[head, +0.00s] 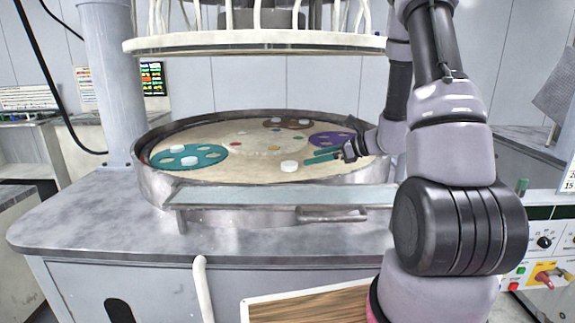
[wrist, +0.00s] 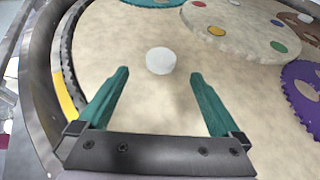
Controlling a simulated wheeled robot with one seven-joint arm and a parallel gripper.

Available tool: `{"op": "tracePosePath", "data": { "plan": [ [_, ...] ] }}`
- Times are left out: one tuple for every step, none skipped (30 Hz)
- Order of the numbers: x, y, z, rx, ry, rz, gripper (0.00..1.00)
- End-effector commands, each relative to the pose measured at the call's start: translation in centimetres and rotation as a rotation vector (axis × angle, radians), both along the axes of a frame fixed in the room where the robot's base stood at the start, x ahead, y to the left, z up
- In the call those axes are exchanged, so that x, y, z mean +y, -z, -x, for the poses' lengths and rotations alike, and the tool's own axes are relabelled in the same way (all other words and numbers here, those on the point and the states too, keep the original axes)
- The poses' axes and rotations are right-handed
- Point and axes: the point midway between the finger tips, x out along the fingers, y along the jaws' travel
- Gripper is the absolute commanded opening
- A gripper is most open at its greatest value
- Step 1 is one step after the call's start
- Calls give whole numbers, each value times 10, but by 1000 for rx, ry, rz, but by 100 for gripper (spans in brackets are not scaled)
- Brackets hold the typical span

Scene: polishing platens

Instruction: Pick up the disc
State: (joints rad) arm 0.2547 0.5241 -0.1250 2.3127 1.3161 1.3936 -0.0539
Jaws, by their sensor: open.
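A small white disc (head: 289,166) lies flat on the beige surface of the round platen (head: 240,175). It also shows in the wrist view (wrist: 160,60), centred between the lines of the two fingers and just beyond their tips. My gripper (head: 312,157), with teal fingers, reaches in from the right. It is open and empty, and its fingertips are close to the disc on its right side. In the wrist view the gap between the fingertips (wrist: 159,76) is wider than the disc. I cannot tell the exact height of the fingertips above the platen.
A teal toothed carrier (head: 212,152) with white discs on it lies at left; a purple carrier (head: 331,139) and a brown one (head: 278,123) lie behind. A raised metal rim (head: 152,187) surrounds the platen. A large upper plate (head: 255,42) hangs above.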

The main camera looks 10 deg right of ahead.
Motion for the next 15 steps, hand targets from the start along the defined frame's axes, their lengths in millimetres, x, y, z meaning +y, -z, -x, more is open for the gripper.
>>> {"op": "tracePosePath", "data": {
  "plan": [
    [8,4,-4,1,-5,0,100],
    [12,6,-7,2,-5,1,100],
    [16,8,-11,1,-4,2,100],
    [19,10,-13,0,-4,1,100],
    [22,11,-15,0,-6,1,100],
    [25,13,-17,0,-4,1,100],
    [26,14,-18,0,-4,1,100],
    [28,14,-19,0,-4,1,100],
    [29,15,-20,0,-4,1,100],
    [31,16,-21,0,-5,2,100],
    [33,17,-23,0,-5,2,100],
    [36,19,-26,0,-5,2,100],
    [39,21,-29,0,-6,3,100],
    [42,24,-32,0,-7,2,100],
    [46,27,-36,0,-6,2,100]
  ]
}}
